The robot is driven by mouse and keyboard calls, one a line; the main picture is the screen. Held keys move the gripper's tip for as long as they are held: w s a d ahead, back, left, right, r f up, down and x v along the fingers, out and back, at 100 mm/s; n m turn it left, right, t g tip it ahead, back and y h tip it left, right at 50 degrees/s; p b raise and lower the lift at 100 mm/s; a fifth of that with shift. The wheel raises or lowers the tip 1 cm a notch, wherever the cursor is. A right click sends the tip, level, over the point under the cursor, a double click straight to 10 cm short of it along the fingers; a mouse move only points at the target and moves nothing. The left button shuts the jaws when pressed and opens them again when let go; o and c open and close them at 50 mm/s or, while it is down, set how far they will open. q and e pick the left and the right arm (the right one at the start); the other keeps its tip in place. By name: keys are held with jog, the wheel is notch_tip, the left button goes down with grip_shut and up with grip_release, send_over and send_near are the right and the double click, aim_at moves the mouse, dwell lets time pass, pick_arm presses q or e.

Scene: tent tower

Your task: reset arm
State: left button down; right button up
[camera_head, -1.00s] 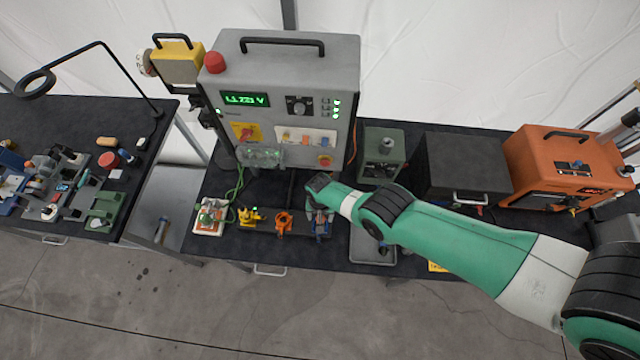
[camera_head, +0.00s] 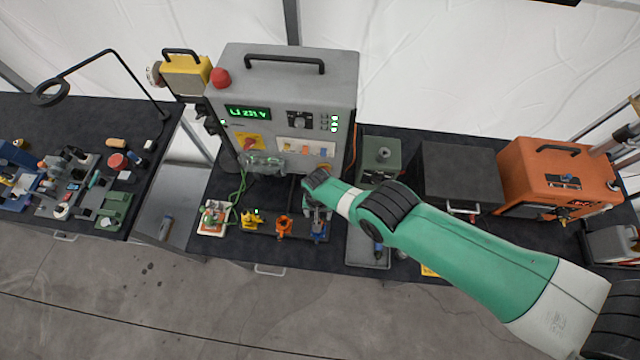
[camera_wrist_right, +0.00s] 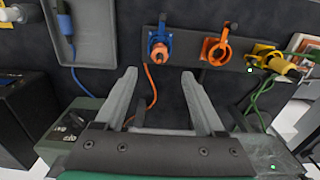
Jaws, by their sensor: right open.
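My right arm comes in from the right over the middle bench, and its gripper (camera_head: 314,206) is small and partly hidden by the wrist. In the right wrist view the gripper (camera_wrist_right: 159,76) is open, with nothing between its two grey fingers. A blue holder (camera_wrist_right: 158,34) with an orange-cabled plug (camera_wrist_right: 160,50) in it lies beyond the fingertips, apart from them. The orange holder (camera_wrist_right: 216,48) beside it looks empty. A yellow plug (camera_wrist_right: 284,66) with a green cable is at the yellow holder. My left gripper is not in view.
The grey power unit (camera_head: 285,90) stands behind the holders. A grey tray (camera_head: 362,250) with a blue plug (camera_wrist_right: 65,22) lies beside them. A green box (camera_head: 380,160), black box (camera_head: 460,175) and orange unit (camera_head: 555,180) stand along the back right. The left bench is cluttered.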

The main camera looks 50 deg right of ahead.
dwell(0.4)
jog(key=shift+w+a, duration=0.1)
jog(key=shift+a, duration=0.25)
jog(key=w+a+r+n+t, duration=0.15)
jog(key=w+r+t, duration=0.45)
jog(key=w+r, duration=0.95)
jog(key=w+a+r+n+t, duration=0.1)
jog(key=w+r+t, duration=0.35)
jog(key=r, duration=0.85)
jog(key=w+a+r+n+t, duration=0.1)
jog(key=w+r+t, duration=0.35)
jog(key=r, duration=0.95)
jog(key=s+a+r+n+t+y, duration=0.1)
jog(key=s+r+t, duration=0.25)
jog(key=r, duration=0.65)
jog(key=s+r+n+t, duration=0.15)
jog(key=s+r, duration=0.25)
jog(key=r, duration=0.6)
jog(key=s+r+n+t+y, duration=0.1)
jog(key=s+r+n+t, duration=0.4)
jog(key=s+r, duration=1.1)
jog(key=s+t, duration=0.2)
jog(key=s, duration=0.1)
jog(key=shift+s+d, duration=0.2)
jog(key=shift+s, duration=0.15)
